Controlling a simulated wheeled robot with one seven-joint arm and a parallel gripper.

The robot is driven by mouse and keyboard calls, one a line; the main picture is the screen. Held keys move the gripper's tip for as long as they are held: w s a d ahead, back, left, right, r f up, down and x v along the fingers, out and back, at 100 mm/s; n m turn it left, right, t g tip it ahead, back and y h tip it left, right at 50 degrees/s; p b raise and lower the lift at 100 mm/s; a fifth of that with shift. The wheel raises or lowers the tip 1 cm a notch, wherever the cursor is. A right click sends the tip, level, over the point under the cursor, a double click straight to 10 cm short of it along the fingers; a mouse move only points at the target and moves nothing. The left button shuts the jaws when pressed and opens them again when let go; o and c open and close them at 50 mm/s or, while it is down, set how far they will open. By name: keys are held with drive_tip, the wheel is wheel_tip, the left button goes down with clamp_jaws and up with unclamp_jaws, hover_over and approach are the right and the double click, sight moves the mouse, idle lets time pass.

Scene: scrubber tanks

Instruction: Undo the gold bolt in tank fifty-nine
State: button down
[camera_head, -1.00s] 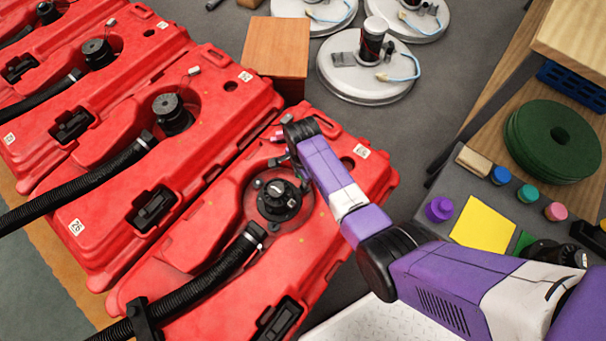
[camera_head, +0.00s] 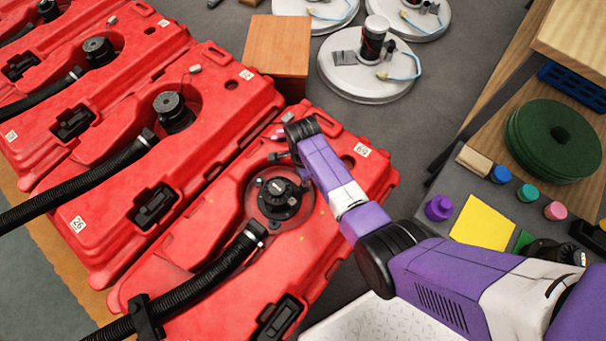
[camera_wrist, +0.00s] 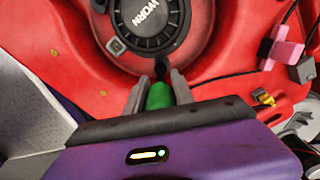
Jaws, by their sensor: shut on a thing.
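The near red tank (camera_head: 330,150) carries a small number label (camera_head: 362,150) that looks like 69 or 59. On it sits a round black motor (camera_head: 279,198), also in the wrist view (camera_wrist: 150,18), where its cap reads "WORN". My gripper (camera_head: 277,157) is low over the tank, just beyond the motor. In the wrist view my gripper (camera_wrist: 158,90) is shut on a green-handled tool (camera_wrist: 160,96) whose dark end points toward the motor's rim. I cannot make out a gold bolt at that end, nor whether the tool touches one.
A second red tank (camera_head: 225,110), labelled 26, lies left, with more beyond. Black hoses (camera_head: 195,285) cross the tanks. A pink clip (camera_wrist: 285,45) is by the motor. An orange-brown box (camera_head: 276,50) and white discs (camera_head: 350,75) stand behind. A grey bench (camera_head: 462,190) with coloured caps is right.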

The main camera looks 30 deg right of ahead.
drive_tip(key=shift+f+b, duration=0.3)
drive_tip(key=shift+f, duration=0.45)
idle(0.7)
drive_tip(key=n+p, duration=0.1)
drive_tip(key=n, duration=0.3)
drive_tip(key=shift+r+n, duration=0.1)
drive_tip(key=shift+n, duration=0.2)
drive_tip(key=n+p, duration=0.1)
drive_tip(key=n, duration=0.4)
drive_tip(key=shift+s+n, duration=0.15)
drive_tip(key=shift+n, duration=0.25)
drive_tip(key=n, duration=0.5)
drive_tip(key=shift+d+p, duration=0.15)
drive_tip(key=shift+p, duration=0.2)
drive_tip(key=n, duration=0.5)
drive_tip(key=shift+d, duration=0.1)
